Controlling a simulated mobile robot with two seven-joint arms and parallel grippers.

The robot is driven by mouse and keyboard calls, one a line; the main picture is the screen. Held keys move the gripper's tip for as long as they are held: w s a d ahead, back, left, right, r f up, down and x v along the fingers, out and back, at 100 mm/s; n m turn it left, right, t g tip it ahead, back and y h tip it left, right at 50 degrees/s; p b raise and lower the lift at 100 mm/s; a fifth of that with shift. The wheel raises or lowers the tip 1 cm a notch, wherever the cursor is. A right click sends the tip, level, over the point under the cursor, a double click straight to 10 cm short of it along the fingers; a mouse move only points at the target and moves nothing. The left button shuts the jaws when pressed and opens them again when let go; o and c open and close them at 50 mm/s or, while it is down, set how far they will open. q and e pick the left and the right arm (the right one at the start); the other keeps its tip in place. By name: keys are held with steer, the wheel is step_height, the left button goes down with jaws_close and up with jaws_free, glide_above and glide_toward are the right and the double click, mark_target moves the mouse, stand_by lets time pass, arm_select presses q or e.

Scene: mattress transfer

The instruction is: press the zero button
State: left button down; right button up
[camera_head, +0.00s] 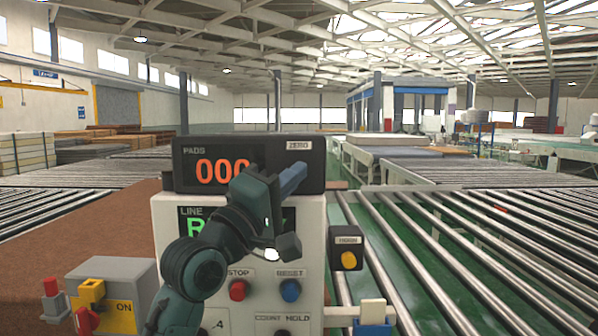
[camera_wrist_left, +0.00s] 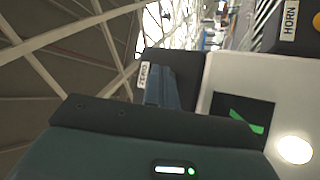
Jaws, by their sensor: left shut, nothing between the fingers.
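The black counter box (camera_head: 249,152) stands on top of the pale control panel and reads PADS 000, its last digit partly covered. A ZERO label (camera_head: 299,145) is at its upper right; it also shows in the left wrist view (camera_wrist_left: 144,75). My left gripper (camera_head: 295,174) is shut and empty, its blue fingertips just below the label, in front of the box. The zero button itself is not visible, probably hidden behind the fingers. I cannot tell whether the fingertips touch it. My right gripper is not in view.
The control panel (camera_head: 312,230) has a green LINE display, a red STOP button (camera_head: 237,290) and a blue RESET button (camera_head: 290,291). A yellow HORN button (camera_head: 348,260) is on the right. A grey ON box (camera_head: 110,280) stands left. Roller conveyors (camera_head: 480,240) flank the panel.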

arm_select(q)
steer(key=shift+s+p, duration=0.45)
steer(key=shift+s, duration=0.8)
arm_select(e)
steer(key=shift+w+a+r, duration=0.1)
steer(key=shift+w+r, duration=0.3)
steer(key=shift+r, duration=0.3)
arm_select(q)
steer(key=s+p, duration=0.1)
steer(key=s, duration=0.4)
steer(key=shift+p, duration=0.35)
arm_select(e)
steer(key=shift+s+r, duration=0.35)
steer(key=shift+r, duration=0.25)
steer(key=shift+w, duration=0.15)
